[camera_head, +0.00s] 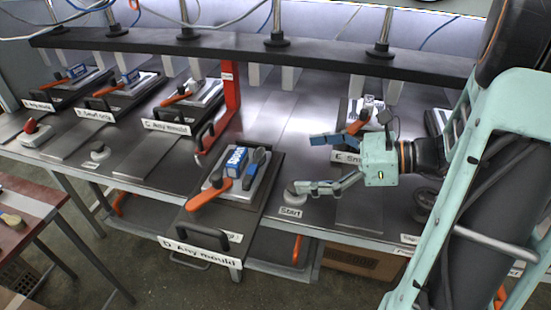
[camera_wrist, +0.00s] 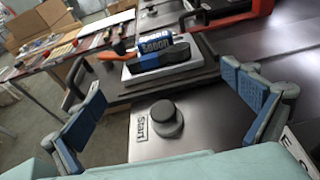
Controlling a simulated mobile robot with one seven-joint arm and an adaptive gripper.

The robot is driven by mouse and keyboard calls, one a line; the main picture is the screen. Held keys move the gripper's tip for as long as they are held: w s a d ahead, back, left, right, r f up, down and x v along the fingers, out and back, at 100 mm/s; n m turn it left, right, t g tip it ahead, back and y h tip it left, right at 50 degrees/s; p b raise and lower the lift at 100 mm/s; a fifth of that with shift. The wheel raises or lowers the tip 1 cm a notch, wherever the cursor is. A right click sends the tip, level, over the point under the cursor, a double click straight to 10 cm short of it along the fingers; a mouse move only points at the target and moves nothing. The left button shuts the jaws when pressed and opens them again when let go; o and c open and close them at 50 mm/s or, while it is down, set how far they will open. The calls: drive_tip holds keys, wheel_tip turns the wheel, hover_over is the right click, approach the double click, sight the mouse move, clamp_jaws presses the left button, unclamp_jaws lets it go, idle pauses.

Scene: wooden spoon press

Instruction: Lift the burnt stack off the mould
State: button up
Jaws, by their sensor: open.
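My gripper (camera_head: 306,164) is open and empty above the bench, its blue-padded fingers spread and pointing left towards station D. In the wrist view the fingers (camera_wrist: 160,85) frame station D beyond them without touching it. On the pulled-out black tray (camera_head: 268,178) labelled "D Any mould" lies a pale metal mould (camera_head: 246,194). The wrist view shows the lettered block (camera_wrist: 155,45) too. I cannot tell which stack is burnt.
A round Start button (camera_head: 292,195) stands between my gripper and station D. A red post (camera_head: 230,100) rises behind it. A black overhead press beam (camera_head: 250,55) spans the bench. Similar stations stand left, and station E (camera_head: 347,157) is right, beside my gripper.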

sight(258, 165)
drive_tip(key=b+x, duration=0.1)
drive_tip(key=x, duration=0.4)
drive_tip(key=b+x, duration=0.1)
drive_tip(key=x, duration=0.4)
drive_tip(key=shift+s+a+f, duration=0.1)
drive_tip(key=shift+a+f, duration=0.2)
drive_tip(key=shift+a, duration=0.1)
drive_tip(key=c, duration=0.8)
drive_tip(key=shift+r, duration=0.25)
